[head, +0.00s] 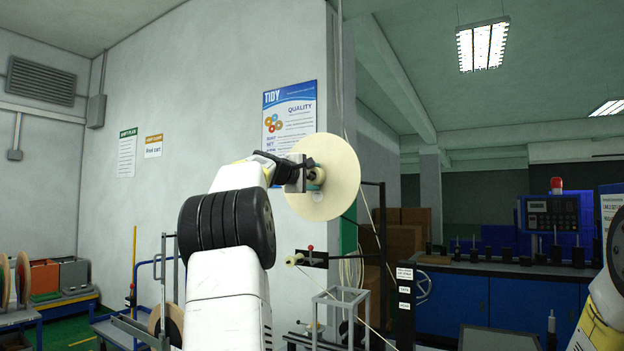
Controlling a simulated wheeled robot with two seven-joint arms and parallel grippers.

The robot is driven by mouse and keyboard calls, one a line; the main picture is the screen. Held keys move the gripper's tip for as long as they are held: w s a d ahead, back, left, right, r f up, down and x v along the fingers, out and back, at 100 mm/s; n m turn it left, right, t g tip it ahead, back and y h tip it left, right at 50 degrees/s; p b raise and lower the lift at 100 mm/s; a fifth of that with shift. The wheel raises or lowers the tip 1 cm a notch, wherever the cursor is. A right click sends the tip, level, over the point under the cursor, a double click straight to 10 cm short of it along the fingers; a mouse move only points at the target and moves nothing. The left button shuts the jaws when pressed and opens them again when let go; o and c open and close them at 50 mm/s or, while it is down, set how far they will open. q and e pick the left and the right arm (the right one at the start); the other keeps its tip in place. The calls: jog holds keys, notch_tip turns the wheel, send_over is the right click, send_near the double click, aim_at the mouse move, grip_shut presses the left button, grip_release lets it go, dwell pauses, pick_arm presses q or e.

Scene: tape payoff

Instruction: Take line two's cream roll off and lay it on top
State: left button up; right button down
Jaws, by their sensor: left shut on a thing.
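A large cream roll (341,165) stands upright, its flat face toward me, in the middle of the head view. My left gripper (310,176) is shut on the cream roll at its hub, where a teal ring shows. The jaws cover part of the hub, and I cannot tell whether a spindle still passes through the roll. My right arm shows at the right edge, but its gripper is out of the picture.
A black bracket with a red knob (310,248) and a small cream spool (293,260) sits below the roll. A grey frame (341,297) and a labelled black post (405,300) stand lower. A blue workbench (460,305) with a control box (551,217) stands at right.

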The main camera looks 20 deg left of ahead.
aim_at(308, 175)
pick_arm(q)
jog(key=shift+w+d+r, duration=0.1)
jog(key=shift+w+d, duration=0.05)
jog(key=shift+d, duration=0.3)
jog(key=shift+s+d+f, duration=0.1)
jog(key=shift+s+f, duration=0.1)
jog(key=shift+s, duration=0.1)
jog(key=shift+s+a+r, duration=0.1)
jog(key=shift+s+a, duration=0.15)
jog(key=shift+s, duration=0.5)
jog(key=shift+s+a, duration=0.2)
jog(key=shift+s, duration=0.55)
jog(key=shift+s+a, duration=0.2)
jog(key=shift+s, duration=2.45)
jog(key=shift+s, duration=0.1)
